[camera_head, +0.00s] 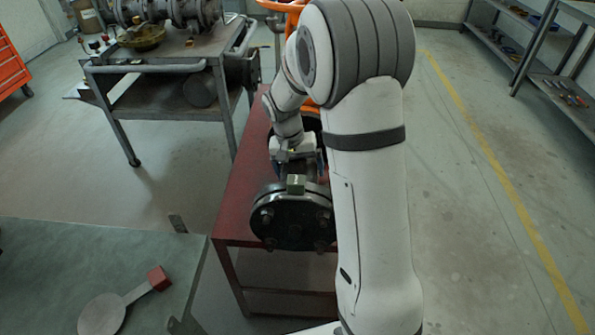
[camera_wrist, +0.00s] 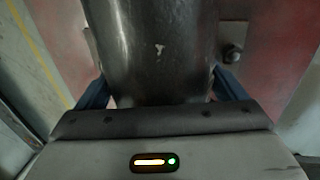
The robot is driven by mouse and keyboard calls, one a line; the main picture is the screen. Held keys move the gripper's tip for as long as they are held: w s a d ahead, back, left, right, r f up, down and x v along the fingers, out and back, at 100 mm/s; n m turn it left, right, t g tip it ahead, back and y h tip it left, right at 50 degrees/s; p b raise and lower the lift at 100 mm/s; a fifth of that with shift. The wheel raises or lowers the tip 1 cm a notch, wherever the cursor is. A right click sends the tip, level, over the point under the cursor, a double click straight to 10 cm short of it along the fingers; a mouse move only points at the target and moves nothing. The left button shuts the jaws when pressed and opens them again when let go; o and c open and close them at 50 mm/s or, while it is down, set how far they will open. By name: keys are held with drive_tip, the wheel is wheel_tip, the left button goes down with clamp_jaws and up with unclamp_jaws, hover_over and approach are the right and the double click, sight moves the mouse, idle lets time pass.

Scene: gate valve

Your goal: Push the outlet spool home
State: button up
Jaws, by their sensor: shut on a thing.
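The outlet spool is a dark metal pipe piece with a round bolted flange (camera_head: 290,222) at its near end, lying over the red bench in the head view. Its grey pipe body (camera_wrist: 160,45) fills the upper middle of the wrist view. My gripper (camera_wrist: 160,90) is shut on the pipe, with one blue finger on each side of it. The fingertips are hidden behind the pipe. In the head view my gripper (camera_head: 298,155) is just behind the flange. My arm hides much of the valve and the spool's far end.
The red bench (camera_head: 240,190) carries the assembly. An orange handwheel (camera_head: 292,20) shows behind my arm. A green-grey table (camera_head: 60,265) at lower left holds a round paddle (camera_head: 102,313) with a red block. A metal cart (camera_head: 160,75) stands behind. Floor right of my arm is clear.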

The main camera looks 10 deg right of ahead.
drive_tip(key=o, duration=1.1)
drive_tip(key=shift+r, duration=0.1)
drive_tip(key=r, duration=0.2)
drive_tip(key=a+r, duration=0.1)
drive_tip(key=r, duration=0.2)
drive_tip(key=r+p, duration=0.1)
drive_tip(key=r, duration=0.1)
drive_tip(key=shift+w+a+r, duration=0.25)
drive_tip(key=shift+a+r, duration=0.05)
drive_tip(key=shift+s+r, duration=0.15)
drive_tip(key=shift+r, duration=0.15)
drive_tip(key=s+r+n+t+y+p, duration=0.1)
drive_tip(key=s+r+p, duration=0.3)
drive_tip(key=s+r, duration=0.3)
drive_tip(key=s+r+n+t+y+p, duration=0.1)
drive_tip(key=s+r+p, duration=0.3)
drive_tip(key=s, duration=1.2)
wheel_tip(320, 180, up, 3)
drive_tip(key=shift+s+d+r+n+t+p, duration=0.2)
drive_tip(key=shift+s+d+n+t+p, duration=0.15)
drive_tip(key=shift+n+t, duration=0.35)
